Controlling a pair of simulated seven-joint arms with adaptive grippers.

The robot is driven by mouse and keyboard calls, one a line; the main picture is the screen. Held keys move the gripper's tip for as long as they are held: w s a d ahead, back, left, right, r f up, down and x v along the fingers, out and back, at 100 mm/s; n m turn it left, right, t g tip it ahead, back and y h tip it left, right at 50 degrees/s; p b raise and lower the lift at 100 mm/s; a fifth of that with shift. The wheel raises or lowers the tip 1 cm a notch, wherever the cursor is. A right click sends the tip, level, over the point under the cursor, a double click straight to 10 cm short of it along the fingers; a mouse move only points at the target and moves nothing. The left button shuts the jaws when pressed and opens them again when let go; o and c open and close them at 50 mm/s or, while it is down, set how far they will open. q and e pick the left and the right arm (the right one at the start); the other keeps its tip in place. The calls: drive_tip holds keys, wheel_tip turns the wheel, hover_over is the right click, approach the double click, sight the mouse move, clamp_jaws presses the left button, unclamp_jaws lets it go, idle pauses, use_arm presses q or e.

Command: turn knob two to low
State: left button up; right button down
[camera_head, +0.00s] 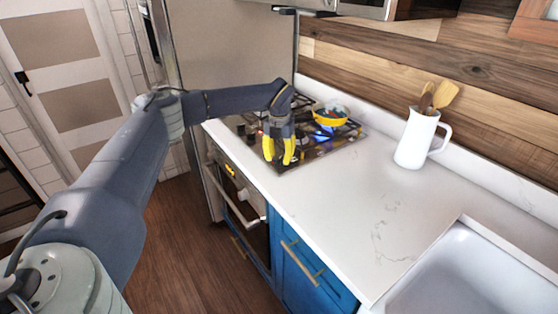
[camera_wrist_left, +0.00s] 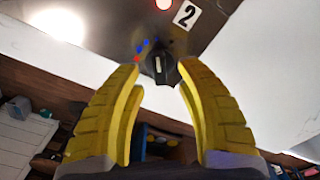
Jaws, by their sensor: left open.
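Knob two (camera_wrist_left: 161,68) is a dark round knob with a pale pointer line, seen in the left wrist view. A white label with a black 2 (camera_wrist_left: 186,14) lies beyond it, near a lit red light (camera_wrist_left: 163,4). Small blue dots and a red dot (camera_wrist_left: 137,60) sit left of the knob. My left gripper (camera_wrist_left: 159,75) is open, its yellow fingertips on either side of the knob; I cannot tell whether they touch it. In the head view my left gripper (camera_head: 279,161) points down at the front of the cooktop (camera_head: 310,158) and hides the knob. My right gripper is not in view.
A yellow pan (camera_head: 330,119) with colourful contents stands on the cooktop, near a blue flame (camera_head: 323,136). A white pitcher (camera_head: 414,140) with wooden utensils stands farther right. The oven front (camera_head: 237,192) is below.

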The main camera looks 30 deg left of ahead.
sight(279, 160)
use_arm(q)
wheel_tip(279, 160, up, 10)
drive_tip(key=shift+r, duration=0.15)
idle(0.3)
idle(0.4)
